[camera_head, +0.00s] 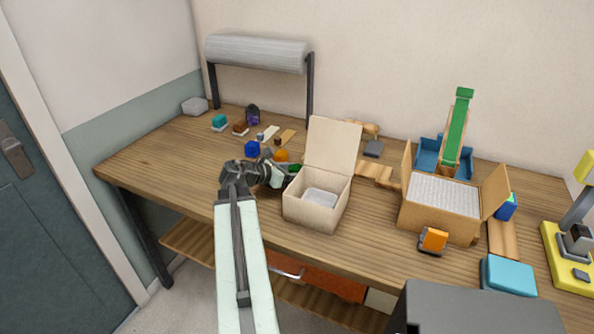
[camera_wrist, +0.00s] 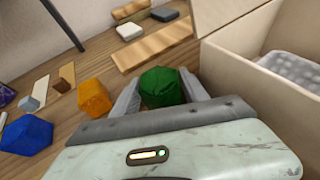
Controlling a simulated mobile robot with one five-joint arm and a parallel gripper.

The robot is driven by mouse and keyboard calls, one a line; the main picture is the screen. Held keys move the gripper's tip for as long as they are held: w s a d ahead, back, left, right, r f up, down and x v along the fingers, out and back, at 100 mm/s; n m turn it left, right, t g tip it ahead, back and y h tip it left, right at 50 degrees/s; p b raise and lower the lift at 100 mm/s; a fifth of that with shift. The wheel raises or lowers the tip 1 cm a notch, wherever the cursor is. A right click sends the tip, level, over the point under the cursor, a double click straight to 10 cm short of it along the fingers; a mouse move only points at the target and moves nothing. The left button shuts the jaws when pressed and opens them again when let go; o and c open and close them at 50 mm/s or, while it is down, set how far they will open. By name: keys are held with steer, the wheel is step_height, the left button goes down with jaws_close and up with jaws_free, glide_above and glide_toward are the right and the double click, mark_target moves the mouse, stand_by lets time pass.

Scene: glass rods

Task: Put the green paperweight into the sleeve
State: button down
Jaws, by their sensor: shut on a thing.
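The green paperweight (camera_wrist: 162,87), a faceted lump, is between the two grey fingers of my gripper (camera_head: 281,175). My gripper is shut on it; in the head view only a bit of green (camera_head: 294,168) shows at the fingertips. They are just left of an open cardboard box (camera_head: 308,211) with its lid raised. A pale grey, bubbly-looking piece (camera_head: 320,197) lies inside this box; it also shows in the wrist view (camera_wrist: 292,69) and may be the sleeve. Its opening cannot be made out.
An orange lump (camera_wrist: 93,97) and a blue one (camera_wrist: 27,135) lie left of my gripper. Wooden strips (camera_wrist: 150,44) lie behind it. A larger open box (camera_head: 432,219) stands to the right. The table's front left (camera_head: 160,178) is clear.

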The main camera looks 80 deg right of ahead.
steer(key=shift+f, duration=0.2)
steer(key=c, duration=0.9)
jaws_free()
steer(key=shift+r, duration=0.1)
